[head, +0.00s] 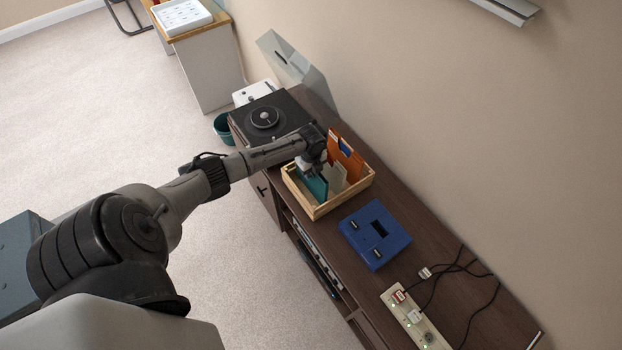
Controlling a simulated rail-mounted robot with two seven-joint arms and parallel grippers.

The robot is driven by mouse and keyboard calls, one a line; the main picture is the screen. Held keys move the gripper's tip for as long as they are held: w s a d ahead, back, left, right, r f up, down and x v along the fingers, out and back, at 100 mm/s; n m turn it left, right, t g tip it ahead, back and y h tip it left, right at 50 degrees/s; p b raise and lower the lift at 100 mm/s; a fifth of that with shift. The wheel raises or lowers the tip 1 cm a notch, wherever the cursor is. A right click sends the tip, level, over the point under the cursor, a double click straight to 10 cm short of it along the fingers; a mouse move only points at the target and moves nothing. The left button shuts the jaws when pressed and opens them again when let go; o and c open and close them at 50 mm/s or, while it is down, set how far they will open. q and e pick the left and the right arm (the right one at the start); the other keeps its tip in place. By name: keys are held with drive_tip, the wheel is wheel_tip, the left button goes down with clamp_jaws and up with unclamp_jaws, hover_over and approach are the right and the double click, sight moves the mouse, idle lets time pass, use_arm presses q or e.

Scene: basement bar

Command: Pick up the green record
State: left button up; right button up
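The green record (318,188), a teal sleeve, stands in the front left part of a light wooden crate (345,204) on the dark cabinet. A pale sleeve (338,178) and orange sleeves (347,160) stand farther back in the crate. My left arm reaches in from the left, and my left gripper (307,168) is at the crate's left end, right at the top of the green record. The fingers are small and partly hidden, so I cannot tell whether they grip it. My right gripper is out of view.
A black turntable (265,118) sits left of the crate on the brown cabinet (440,242). A blue box (374,232) lies to the right, then a power strip (408,316) with cables. A grey panel (295,68) stands by the wall. A teal bin (222,128) is on the floor.

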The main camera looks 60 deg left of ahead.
use_arm(q)
drive_tip(key=shift+c, duration=0.4)
clamp_jaws()
drive_tip(key=shift+r, duration=0.1)
wheel_tip(320, 180, up, 31)
drive_tip(key=p, duration=1.5)
idle(0.8)
